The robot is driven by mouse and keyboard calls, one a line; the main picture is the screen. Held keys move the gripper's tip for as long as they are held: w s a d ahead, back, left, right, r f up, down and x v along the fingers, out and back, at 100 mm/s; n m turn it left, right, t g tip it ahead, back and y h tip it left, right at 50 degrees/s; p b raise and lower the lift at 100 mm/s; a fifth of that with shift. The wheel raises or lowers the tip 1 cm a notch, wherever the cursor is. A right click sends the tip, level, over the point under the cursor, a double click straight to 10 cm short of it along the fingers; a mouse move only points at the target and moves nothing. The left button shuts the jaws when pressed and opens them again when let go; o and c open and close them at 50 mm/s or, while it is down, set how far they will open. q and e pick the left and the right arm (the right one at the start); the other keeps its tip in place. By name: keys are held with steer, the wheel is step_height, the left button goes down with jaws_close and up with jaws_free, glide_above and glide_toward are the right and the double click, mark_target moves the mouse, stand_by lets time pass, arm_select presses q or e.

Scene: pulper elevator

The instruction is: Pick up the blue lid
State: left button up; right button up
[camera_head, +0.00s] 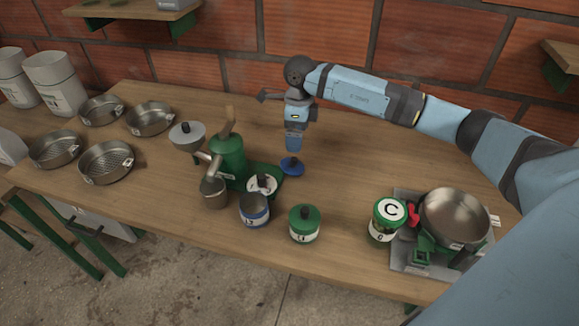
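The blue lid (291,167) is a small round lid with a dark knob near the middle of the wooden table, at the right edge of the green base of the pulper. My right gripper (293,151) reaches in from the right and points straight down, directly over the lid's knob. Its fingers are close together at the knob, but too small to tell whether they grip it. I cannot tell whether the lid touches the table. My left gripper is not in view.
A jar marked C (388,219) and a pan (455,216) are at the right. Several metal pans are at the left.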

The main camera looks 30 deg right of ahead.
mark_target(294, 158)
steer(key=f, duration=0.6)
steer(key=a+f, duration=0.1)
steer(key=f, duration=0.2)
steer(key=shift+s+a+f, duration=0.1)
steer(key=shift+s+f, duration=0.05)
steer(key=shift+f, duration=0.15)
steer(key=c, duration=0.9)
